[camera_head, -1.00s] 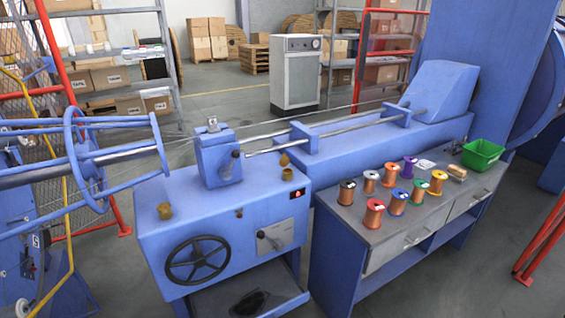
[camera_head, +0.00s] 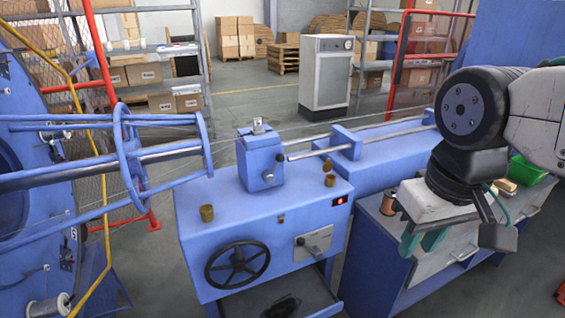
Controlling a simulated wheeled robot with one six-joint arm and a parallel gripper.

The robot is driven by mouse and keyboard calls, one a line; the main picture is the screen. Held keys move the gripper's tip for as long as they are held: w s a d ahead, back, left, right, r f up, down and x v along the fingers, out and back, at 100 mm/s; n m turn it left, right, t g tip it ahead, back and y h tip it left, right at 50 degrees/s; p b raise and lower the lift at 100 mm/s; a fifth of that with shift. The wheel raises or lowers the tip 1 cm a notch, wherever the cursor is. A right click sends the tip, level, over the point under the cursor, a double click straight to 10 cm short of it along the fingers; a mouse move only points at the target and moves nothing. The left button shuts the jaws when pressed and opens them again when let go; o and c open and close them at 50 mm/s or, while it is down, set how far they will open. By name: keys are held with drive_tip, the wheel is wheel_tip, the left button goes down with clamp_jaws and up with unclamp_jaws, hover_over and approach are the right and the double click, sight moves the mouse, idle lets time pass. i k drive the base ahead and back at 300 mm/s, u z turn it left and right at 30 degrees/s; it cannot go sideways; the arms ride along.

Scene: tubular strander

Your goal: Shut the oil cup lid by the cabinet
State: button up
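Small brass oil cups sit on the top of the blue machine housing (camera_head: 215,195). One brass cup (camera_head: 207,213) is near its front left. Another brass cup (camera_head: 330,180) is near its right edge, with a brass piece (camera_head: 327,165) just behind it, perhaps a raised lid; too small to tell. A grey cabinet (camera_head: 325,85) stands on the floor behind the machine. My gripper (camera_head: 422,243) is at the right, above the workbench, pointing down with two teal fingers apart and nothing seen between them. It is well right of the brass cups.
A blue workbench (camera_head: 375,265) stands right of the machine, with a copper spool (camera_head: 388,204) and a green bin (camera_head: 527,171); my arm hides other spools. A blue bearing block (camera_head: 259,160) and steel rod rise behind the cups. A handwheel (camera_head: 237,265) is on the front.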

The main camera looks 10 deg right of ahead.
sight(327, 166)
drive_tip(key=u, duration=0.05)
drive_tip(key=i, duration=1.05)
drive_tip(key=z, duration=0.4)
